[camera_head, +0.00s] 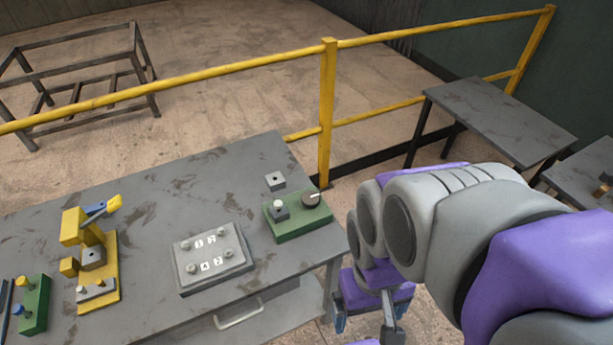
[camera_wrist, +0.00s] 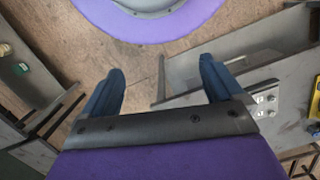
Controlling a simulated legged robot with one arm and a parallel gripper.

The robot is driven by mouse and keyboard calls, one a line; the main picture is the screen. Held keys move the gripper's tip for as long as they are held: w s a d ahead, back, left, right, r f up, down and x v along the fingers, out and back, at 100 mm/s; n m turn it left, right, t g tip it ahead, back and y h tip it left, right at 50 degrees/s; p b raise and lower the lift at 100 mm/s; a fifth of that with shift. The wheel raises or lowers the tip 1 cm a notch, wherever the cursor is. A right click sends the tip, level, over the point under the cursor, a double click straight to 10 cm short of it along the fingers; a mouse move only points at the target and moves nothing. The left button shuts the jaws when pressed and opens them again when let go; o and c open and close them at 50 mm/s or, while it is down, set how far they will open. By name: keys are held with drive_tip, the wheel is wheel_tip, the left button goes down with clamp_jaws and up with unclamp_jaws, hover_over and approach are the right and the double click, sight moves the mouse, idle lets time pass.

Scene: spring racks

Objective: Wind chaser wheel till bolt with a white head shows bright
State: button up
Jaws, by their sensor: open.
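In the head view my gripper (camera_head: 375,318) hangs low, right of the table and apart from the green base, partly hidden by my arm. In the wrist view my gripper (camera_wrist: 161,66) has its two blue fingers wide apart with nothing between them.
A grey numbered plate (camera_head: 213,259) with several bolts lies left of the green base. A small grey block (camera_head: 275,181) lies behind it. A yellow fixture (camera_head: 110,270) and another green block (camera_head: 34,305) stand farther left. A yellow railing (camera_head: 327,110) runs behind the table.

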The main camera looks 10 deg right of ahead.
drive_tip(key=w+a+r+n+b, duration=0.1)
drive_tip(key=w+a+r+n, duration=0.1)
drive_tip(key=w, duration=0.9)
drive_tip(key=n+t+b, duration=0.2)
drive_tip(key=n+b, duration=0.3)
drive_tip(key=n, duration=0.3)
hover_over(310, 197)
wheel_tip(310, 197, down, 9)
wheel_tip(310, 197, down, 17)
drive_tip(key=b, duration=0.3)
drive_tip(key=shift+w+b, duration=0.1)
drive_tip(key=shift+b, duration=0.3)
drive_tip(key=shift+m, duration=0.3)
drive_tip(key=c, duration=1)
